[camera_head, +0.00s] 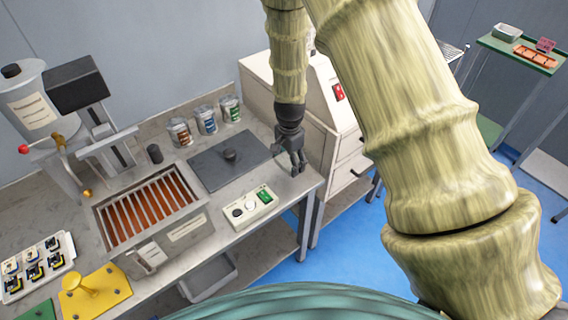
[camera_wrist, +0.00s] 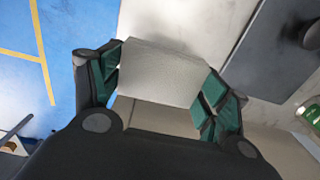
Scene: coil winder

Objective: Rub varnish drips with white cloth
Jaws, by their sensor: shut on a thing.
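My gripper (camera_head: 292,160) is over the right end of the grey workbench (camera_head: 272,180), close to its edge. In the wrist view my gripper (camera_wrist: 165,85) has its dark, green-padded fingers on both sides of a pale grey-white cloth (camera_wrist: 160,72), which it holds. The cloth looks like a flat folded block. In the head view the cloth cannot be made out. A tank (camera_head: 147,212) with brown-orange varnish under a grille is set in the bench at left. No distinct varnish drips can be made out; a faint dark smudge or shadow lies on the bench beyond the cloth.
A dark lid plate (camera_head: 215,168) with a knob lies left of my gripper. A control box (camera_head: 251,208) stands at the front edge. Several cans (camera_head: 206,120) stand behind. A cream cabinet (camera_head: 318,105) is at right. A yellow plate (camera_head: 95,291) and coil tray (camera_head: 38,265) are at left.

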